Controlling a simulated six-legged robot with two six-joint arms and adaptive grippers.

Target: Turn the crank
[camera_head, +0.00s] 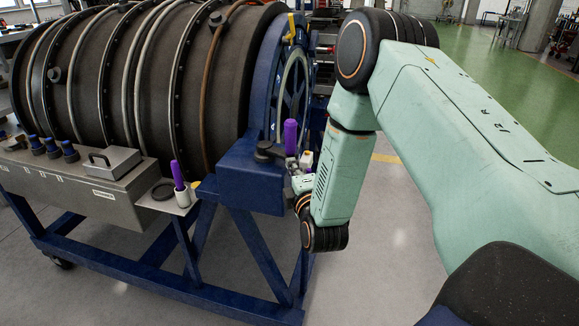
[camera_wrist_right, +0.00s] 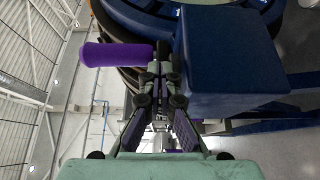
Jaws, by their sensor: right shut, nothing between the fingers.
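The crank stands on the blue gearbox (camera_head: 250,178) at the engine stand's right end. Its upright purple handle (camera_head: 290,137) sits at the end of a short dark arm (camera_head: 267,151). In the right wrist view the purple handle (camera_wrist_right: 115,54) lies sideways at upper left, with the blue box (camera_wrist_right: 232,52) to its right. My right gripper (camera_head: 303,162) is close beside the handle's lower end. In the wrist view its fingertips (camera_wrist_right: 160,72) are together, with nothing seen between them. Whether they touch the crank I cannot tell. My left gripper is not in view.
The large dark engine casing (camera_head: 120,75) rests on a blue wheeled frame (camera_head: 165,280). A second purple-handled tool (camera_head: 178,174) stands in a white holder on a side shelf. A blue ring wheel (camera_head: 291,90) is behind the gearbox. Grey floor in front is clear.

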